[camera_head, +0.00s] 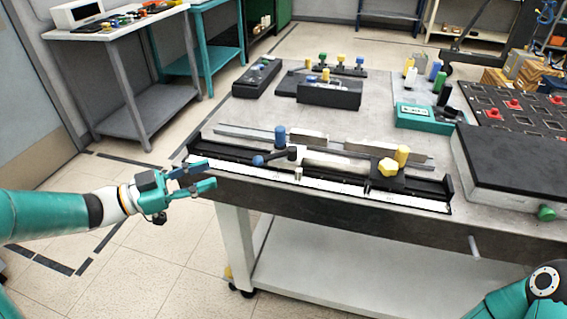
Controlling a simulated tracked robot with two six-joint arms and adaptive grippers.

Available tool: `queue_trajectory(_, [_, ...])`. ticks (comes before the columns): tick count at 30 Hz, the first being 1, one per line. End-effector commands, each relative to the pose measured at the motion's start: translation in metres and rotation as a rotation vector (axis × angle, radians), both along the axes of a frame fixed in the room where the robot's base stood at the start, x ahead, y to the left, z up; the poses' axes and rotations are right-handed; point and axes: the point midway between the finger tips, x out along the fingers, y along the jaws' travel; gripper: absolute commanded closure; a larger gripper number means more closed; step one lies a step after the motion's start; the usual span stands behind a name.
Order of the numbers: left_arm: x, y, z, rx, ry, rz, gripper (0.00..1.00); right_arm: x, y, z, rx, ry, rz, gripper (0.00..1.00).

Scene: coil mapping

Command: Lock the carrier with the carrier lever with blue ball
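The carrier lever with blue ball (258,160) is on the long black rail fixture (437,187) along the table's front edge. Its dark arm runs right from the ball to a black pivot, and it appears to lie nearly flat. The carrier is at this spot, its outline hard to separate from the rail. A blue cylindrical knob (280,136) stands just behind the lever. My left gripper (207,178) is open and empty, at the fixture's left end in front of the table edge, left of the blue ball and apart from it. My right gripper is out of view.
A yellow knob (387,167) and yellow cylinder (402,155) stand at the rail's right. A dark box (515,165) with a green knob is at the right. Black blocks (330,93), a teal device (425,118) and a tray with red pieces (515,104) stand farther back.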

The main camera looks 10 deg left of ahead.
Motion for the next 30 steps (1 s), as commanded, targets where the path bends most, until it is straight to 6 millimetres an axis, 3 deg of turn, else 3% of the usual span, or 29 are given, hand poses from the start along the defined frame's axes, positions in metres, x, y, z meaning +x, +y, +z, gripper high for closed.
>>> queue_trajectory(3, [-0.004, -0.004, 0.001, 0.022, -0.013, -0.032, 0.61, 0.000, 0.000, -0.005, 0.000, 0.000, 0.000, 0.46])
queue_trajectory(8, [0.007, -0.019, 0.001, 0.022, -0.012, -0.042, 0.61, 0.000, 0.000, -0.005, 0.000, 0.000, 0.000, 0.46])
queue_trajectory(21, [0.063, -0.094, 0.000, 0.021, -0.012, -0.044, 0.61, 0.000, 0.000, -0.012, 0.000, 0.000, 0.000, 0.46])
queue_trajectory(30, [0.092, -0.129, 0.000, 0.021, -0.011, -0.040, 0.61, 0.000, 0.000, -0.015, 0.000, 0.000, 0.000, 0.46])
